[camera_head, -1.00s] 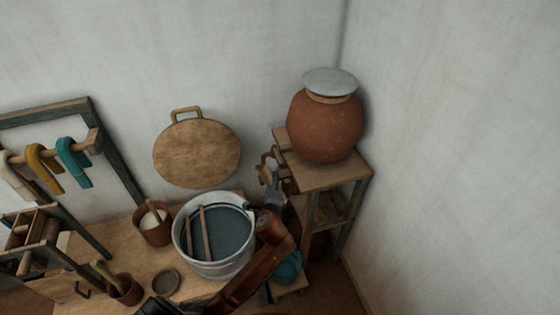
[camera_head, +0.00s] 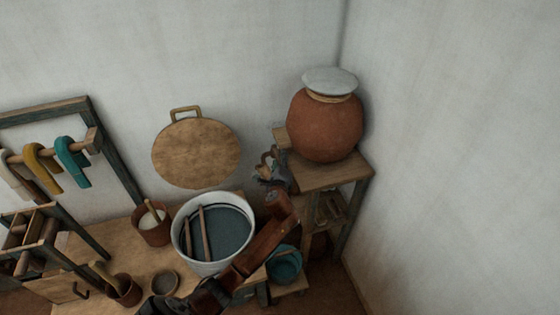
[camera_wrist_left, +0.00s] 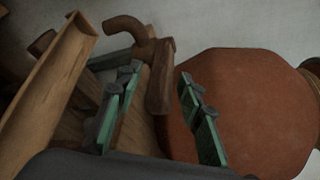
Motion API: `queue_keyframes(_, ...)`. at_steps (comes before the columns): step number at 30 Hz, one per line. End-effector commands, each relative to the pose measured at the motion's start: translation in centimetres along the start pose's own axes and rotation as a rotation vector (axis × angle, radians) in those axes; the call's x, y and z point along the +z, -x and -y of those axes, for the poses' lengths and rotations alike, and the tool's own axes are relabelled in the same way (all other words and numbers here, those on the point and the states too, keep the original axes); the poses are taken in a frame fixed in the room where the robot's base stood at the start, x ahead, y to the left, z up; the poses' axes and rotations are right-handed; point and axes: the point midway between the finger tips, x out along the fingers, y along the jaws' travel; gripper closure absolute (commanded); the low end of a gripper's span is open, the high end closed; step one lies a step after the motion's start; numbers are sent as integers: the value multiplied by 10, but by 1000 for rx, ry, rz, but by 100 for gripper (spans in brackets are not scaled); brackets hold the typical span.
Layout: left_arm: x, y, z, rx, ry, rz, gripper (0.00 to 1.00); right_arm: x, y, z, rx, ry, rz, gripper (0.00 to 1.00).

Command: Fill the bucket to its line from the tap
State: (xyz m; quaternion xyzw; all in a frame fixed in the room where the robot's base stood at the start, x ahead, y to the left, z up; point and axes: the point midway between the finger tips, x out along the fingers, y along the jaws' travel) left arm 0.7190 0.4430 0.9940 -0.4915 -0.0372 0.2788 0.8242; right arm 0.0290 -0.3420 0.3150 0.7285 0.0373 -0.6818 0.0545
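A teal bucket (camera_head: 285,264) stands low on the right in the head view, partly behind my arm. Its fill line and water level cannot be made out. The brown tap (camera_head: 268,157) is beside the large clay pot (camera_head: 325,124) on its stand. My left gripper (camera_head: 271,180) is at the tap, small and dark in this view. In the left wrist view its two green-padded fingers (camera_wrist_left: 159,78) are spread, with the brown tap (camera_wrist_left: 160,80) showing between them. Whether they touch it I cannot tell. My right gripper is not in view.
A white vat (camera_head: 225,231) of dark liquid with two sticks stands on the wooden table (camera_head: 90,246), close beside my arm. A brown pot (camera_head: 153,231) and small bowl (camera_head: 165,281) are left of it. The pot stand (camera_head: 330,174) has a lower shelf.

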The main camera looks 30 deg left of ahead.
Motion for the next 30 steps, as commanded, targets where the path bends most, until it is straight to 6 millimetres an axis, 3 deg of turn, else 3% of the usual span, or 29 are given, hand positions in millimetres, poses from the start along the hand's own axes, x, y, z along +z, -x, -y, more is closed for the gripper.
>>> queue_keyframes(3,0,0,0,0,0,0,65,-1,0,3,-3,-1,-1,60)
queue_keyframes(18,-1,0,0,1,0,-1,100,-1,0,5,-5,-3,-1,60)
queue_keyframes(30,-1,0,-1,2,0,-1,100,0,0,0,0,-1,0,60)
